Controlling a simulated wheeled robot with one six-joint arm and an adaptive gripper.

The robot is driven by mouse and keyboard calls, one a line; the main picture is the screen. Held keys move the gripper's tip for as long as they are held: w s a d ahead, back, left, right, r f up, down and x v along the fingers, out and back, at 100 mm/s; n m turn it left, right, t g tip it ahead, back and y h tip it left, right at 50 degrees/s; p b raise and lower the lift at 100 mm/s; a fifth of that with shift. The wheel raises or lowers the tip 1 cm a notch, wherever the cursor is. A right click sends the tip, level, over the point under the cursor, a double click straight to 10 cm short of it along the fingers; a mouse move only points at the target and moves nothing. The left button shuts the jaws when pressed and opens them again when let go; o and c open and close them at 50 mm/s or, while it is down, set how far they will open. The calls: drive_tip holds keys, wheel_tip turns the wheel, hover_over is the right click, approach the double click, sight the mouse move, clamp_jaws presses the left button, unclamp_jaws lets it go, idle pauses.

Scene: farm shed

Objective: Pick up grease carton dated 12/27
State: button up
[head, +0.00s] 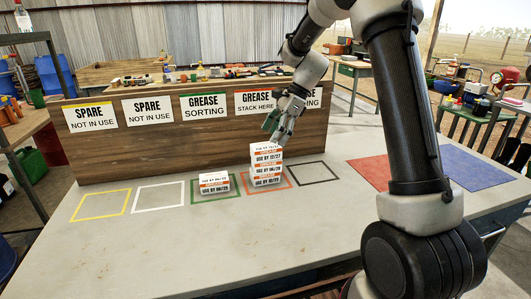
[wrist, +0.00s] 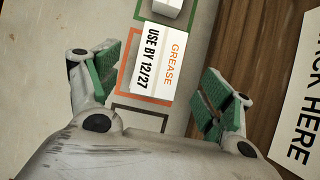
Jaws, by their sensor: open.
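The grease carton dated 12/27 (head: 268,159) is white with an orange band and black print. It is on top of a stack of several cartons in the orange-outlined square (head: 288,186). In the wrist view its top face reads USE BY 12/27 (wrist: 158,60). My gripper (head: 277,127) is above the stack, apart from it. In the wrist view my gripper (wrist: 160,88) is open and empty, with its green finger pads spread wide on either side of the carton. The lower cartons (head: 266,179) are hidden in the wrist view.
A lone carton (head: 214,183) lies in the green-outlined square to the left. Yellow (head: 100,205), white (head: 158,197) and black (head: 314,173) squares are empty. A wooden board with signs (head: 160,135) stands close behind the stack. Red (head: 368,173) and blue (head: 455,170) areas at right look clear.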

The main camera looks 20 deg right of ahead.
sight(267, 145)
drive_tip(key=x, duration=0.6)
drive_tip(key=shift+r, duration=0.1)
drive_tip(key=shift+c, duration=0.3)
